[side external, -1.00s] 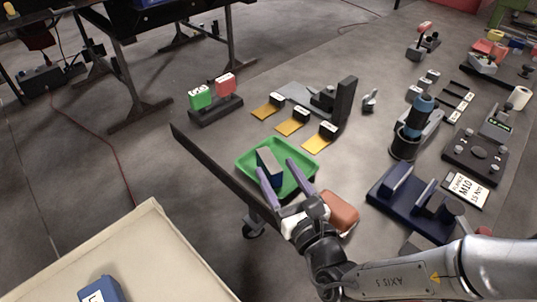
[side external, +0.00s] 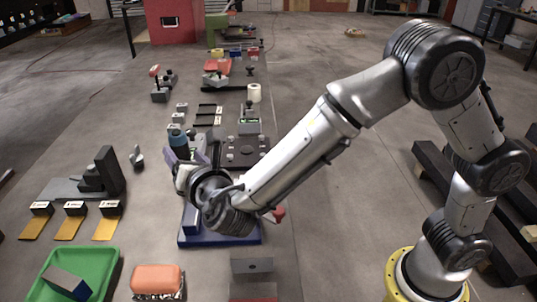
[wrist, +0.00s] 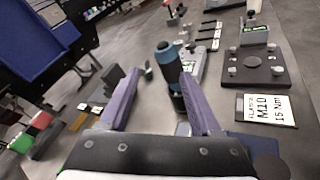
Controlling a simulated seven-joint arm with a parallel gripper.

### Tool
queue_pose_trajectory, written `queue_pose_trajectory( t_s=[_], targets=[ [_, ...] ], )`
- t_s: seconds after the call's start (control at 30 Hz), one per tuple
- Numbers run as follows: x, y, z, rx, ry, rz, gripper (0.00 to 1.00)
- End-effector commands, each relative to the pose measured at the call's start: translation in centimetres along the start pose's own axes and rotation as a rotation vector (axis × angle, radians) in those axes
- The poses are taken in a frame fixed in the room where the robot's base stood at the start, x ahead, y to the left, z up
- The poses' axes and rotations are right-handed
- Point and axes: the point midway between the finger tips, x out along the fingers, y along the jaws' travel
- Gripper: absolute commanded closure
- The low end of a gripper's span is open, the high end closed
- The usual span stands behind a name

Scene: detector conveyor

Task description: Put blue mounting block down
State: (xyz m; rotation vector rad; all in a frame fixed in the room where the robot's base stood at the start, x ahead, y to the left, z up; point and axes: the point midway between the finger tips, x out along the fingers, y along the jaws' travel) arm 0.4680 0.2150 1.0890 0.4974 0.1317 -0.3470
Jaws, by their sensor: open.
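A block with a grey top and blue side (side external: 67,284), which looks like the blue mounting block, lies tilted in the green tray (side external: 112,262) at the lower left of the side view. My gripper (side external: 190,153) is well away from it, above the bench near the dark blue fixture (side external: 220,238). In the wrist view my gripper (wrist: 160,82) has its two purple fingers wide apart, with nothing held between them. A blue-and-black cylinder (wrist: 168,62) shows beyond and between the fingers.
An orange-brown block (side external: 158,279) lies right of the tray. A black plate with knobs (wrist: 264,70) and an M10 label card (wrist: 266,110) lie right of my gripper.

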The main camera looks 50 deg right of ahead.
Motion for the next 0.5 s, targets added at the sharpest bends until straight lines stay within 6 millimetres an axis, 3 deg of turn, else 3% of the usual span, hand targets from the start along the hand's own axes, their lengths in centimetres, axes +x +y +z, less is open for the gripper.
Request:
queue_pose_trajectory(
  t_s=[0.03, 0.1, 0.2, 0.33, 0.4, 0.5],
  targets=[
    [0.5, -3.6, 3.6, 0.121, -0.006, -0.12, 0.35],
    [0.2, -8.9, 7.1, 0.298, -0.003, -0.286, 0.35],
    [-1.9, -15.8, 10.6, 0.565, -0.002, -0.502, 0.35],
    [-6.5, -23.1, 12.8, 0.939, -0.005, -0.744, 0.35],
    [-9.4, -25.9, 13.0, 1.15, -0.005, -0.853, 0.35],
    [-13.7, -28.5, 12.4, 1.461, -0.004, -0.982, 0.35]
  ],
)
